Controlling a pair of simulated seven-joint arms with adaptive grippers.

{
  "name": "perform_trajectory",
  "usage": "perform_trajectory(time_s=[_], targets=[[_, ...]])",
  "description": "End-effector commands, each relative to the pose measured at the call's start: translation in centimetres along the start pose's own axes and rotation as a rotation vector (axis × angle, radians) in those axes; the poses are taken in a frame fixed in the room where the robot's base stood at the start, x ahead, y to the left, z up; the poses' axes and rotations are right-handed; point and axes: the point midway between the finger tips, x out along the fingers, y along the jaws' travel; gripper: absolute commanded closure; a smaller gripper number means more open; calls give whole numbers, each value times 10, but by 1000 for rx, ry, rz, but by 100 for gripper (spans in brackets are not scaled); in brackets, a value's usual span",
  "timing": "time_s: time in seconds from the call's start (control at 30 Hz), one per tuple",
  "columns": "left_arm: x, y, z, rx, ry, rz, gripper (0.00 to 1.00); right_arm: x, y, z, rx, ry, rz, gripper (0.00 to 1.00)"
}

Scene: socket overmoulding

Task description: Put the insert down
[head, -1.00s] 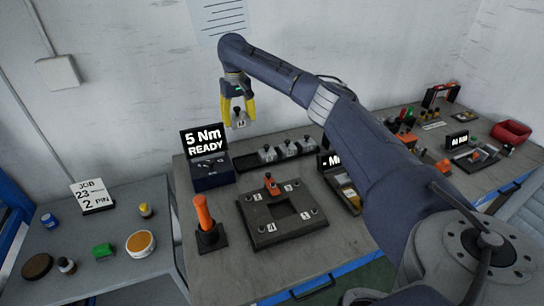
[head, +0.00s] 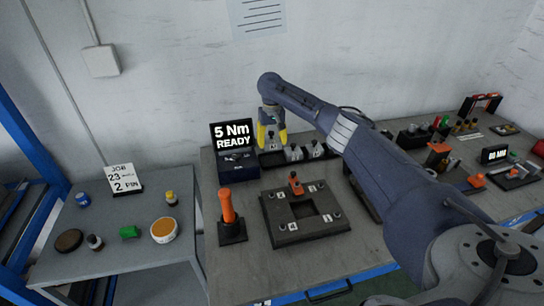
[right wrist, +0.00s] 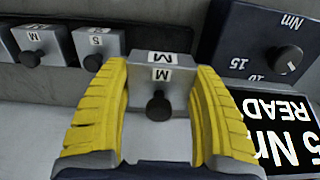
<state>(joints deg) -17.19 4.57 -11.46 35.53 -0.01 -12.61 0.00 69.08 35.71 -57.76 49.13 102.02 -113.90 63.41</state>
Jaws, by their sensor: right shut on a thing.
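My right gripper (head: 271,140) has yellow fingers shut on the insert (head: 271,146), a grey block with a black knob. In the right wrist view the insert (right wrist: 160,72) sits between the fingers and bears the letter M. It is at the left end of the dark insert rack (head: 268,163), beside other grey inserts (head: 293,153). Two of these inserts (right wrist: 38,45) show at the left of the wrist view, labelled M and S. I cannot tell whether the held insert touches the rack. My left gripper is not in view.
The torque unit (head: 234,160), reading "5 Nm READY", stands close to the left of the gripper. A dark mould plate (head: 272,235) with a square opening and an orange-handled tool (head: 230,215) are in front. My right arm hides part of the bench.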

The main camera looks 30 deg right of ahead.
Motion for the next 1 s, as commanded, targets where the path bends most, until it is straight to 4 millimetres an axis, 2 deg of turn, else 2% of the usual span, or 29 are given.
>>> perform_trajectory(time_s=[0.13, 0.47, 0.7, 1.0], targets=[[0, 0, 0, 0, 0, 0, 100, 19, -1, 0, 0, 1, 0, 87], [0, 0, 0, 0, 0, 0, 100, 37, 0, 0, -1, 1, 0, 87], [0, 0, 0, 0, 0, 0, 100, 65, -1, 0, 0, 0, -1, 87], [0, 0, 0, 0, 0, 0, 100, 74, 0, -1, -1, 2, -1, 87]])
